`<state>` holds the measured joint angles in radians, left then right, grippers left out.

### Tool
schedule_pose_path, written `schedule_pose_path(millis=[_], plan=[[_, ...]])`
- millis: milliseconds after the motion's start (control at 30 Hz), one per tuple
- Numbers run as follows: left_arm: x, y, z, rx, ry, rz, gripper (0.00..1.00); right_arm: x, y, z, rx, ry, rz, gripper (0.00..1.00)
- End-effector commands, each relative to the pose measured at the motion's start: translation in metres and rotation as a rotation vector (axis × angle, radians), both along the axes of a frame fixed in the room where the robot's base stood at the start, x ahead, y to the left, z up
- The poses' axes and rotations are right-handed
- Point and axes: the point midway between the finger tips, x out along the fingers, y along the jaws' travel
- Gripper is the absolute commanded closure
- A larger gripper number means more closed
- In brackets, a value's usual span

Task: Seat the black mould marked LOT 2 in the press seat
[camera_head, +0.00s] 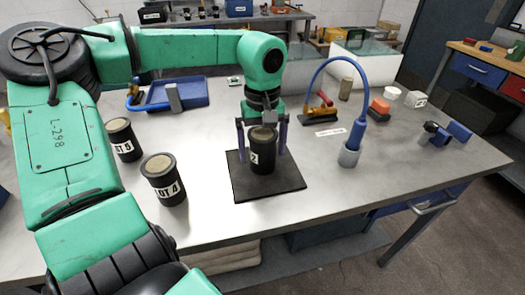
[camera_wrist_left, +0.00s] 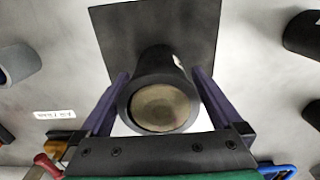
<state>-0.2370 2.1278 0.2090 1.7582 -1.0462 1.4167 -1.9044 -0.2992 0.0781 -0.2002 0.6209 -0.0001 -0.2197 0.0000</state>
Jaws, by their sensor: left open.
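A black cylindrical mould (camera_head: 263,158) with a tan top and a white label, on which a 2 shows, stands upright on a black square plate (camera_head: 285,183). The rest of its label is hidden. My left gripper (camera_head: 262,154) points down with its purple fingers apart, one on each side of the mould. In the left wrist view the mould (camera_wrist_left: 160,105) lies between the fingers, and the plate (camera_wrist_left: 200,25) shows beneath it. I cannot tell whether the fingers touch it. No part is clearly marked as the press seat. My right gripper is not in view.
Two similar moulds, LOT 4 (camera_head: 163,180) and one whose label seems to read LOT 5 (camera_head: 123,140), stand left of the plate. A grey cup (camera_head: 349,155) with a blue curved hose stands to the right. A blue tray (camera_head: 190,93) lies behind. The table's front right is clear.

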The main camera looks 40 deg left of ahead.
Motion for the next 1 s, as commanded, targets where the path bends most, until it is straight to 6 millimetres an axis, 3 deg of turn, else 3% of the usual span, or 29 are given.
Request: schedule_pose_path(millis=[133,333,400,633,767,867,1000], plan=[[0.0,0.0,0.0,0.001,-0.001,0.0,0.0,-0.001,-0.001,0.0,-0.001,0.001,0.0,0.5],[0.0,0.0,0.0,0.001,-0.001,0.0,0.77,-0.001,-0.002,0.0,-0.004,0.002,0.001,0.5],[0.001,0.0,0.001,0.001,-0.003,0.0,0.91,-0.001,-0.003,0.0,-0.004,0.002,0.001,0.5],[0.001,0.0,0.003,0.002,-0.003,0.0,0.91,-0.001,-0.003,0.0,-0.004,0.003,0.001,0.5],[0.001,0.001,0.014,0.002,-0.005,0.0,0.91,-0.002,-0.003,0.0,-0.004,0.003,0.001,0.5],[0.001,0.0,0.032,0.002,-0.006,0.0,0.91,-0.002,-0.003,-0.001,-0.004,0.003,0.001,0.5],[0.002,0.001,0.077,0.004,-0.009,0.002,0.91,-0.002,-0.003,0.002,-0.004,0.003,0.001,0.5]])
